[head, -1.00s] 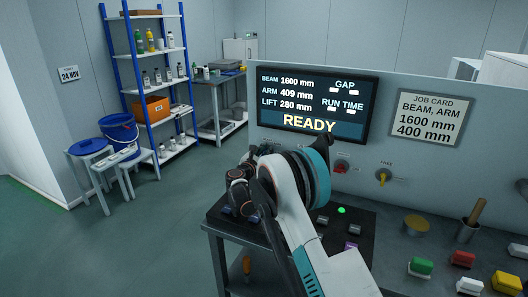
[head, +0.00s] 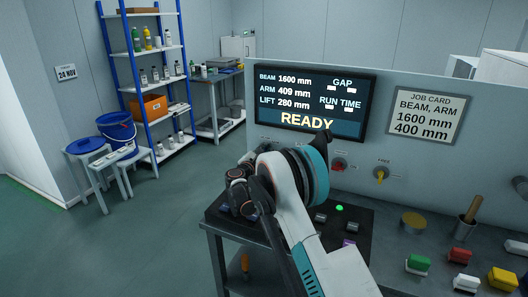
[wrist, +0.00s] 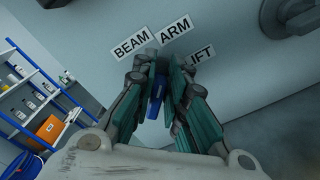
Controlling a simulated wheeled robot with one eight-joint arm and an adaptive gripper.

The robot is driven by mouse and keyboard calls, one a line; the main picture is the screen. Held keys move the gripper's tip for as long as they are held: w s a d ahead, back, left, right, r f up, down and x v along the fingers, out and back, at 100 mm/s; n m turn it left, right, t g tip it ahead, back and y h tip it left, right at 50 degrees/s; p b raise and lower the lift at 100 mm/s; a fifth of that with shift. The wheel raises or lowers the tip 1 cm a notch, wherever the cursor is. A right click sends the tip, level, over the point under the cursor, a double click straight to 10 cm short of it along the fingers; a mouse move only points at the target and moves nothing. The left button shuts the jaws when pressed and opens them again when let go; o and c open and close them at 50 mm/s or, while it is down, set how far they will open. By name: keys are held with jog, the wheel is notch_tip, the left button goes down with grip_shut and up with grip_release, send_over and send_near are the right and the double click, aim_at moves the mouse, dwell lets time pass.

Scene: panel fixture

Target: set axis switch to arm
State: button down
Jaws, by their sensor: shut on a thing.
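The axis switch (wrist: 156,94) shows in the wrist view as a blue knob on the grey panel. My gripper (wrist: 163,75) is shut on this knob, with a teal-padded finger on each side. The BEAM label (wrist: 131,46), the ARM label (wrist: 176,33) and the partly covered LIFT label (wrist: 201,56) fan out above it. The fingers cover part of the knob, so I cannot tell exactly which label it points to. In the head view my arm hides the switch.
The screen (head: 310,105) reads READY, with beam 1600 mm, arm 409 mm and lift 280 mm. The job card (head: 423,115) says BEAM, ARM, 1600 mm, 400 mm. A red knob (head: 338,164) and a yellow knob (head: 380,174) sit to the right of my arm.

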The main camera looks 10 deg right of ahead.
jog(key=c, duration=1.7)
grip_release()
jog(key=v, duration=1.2)
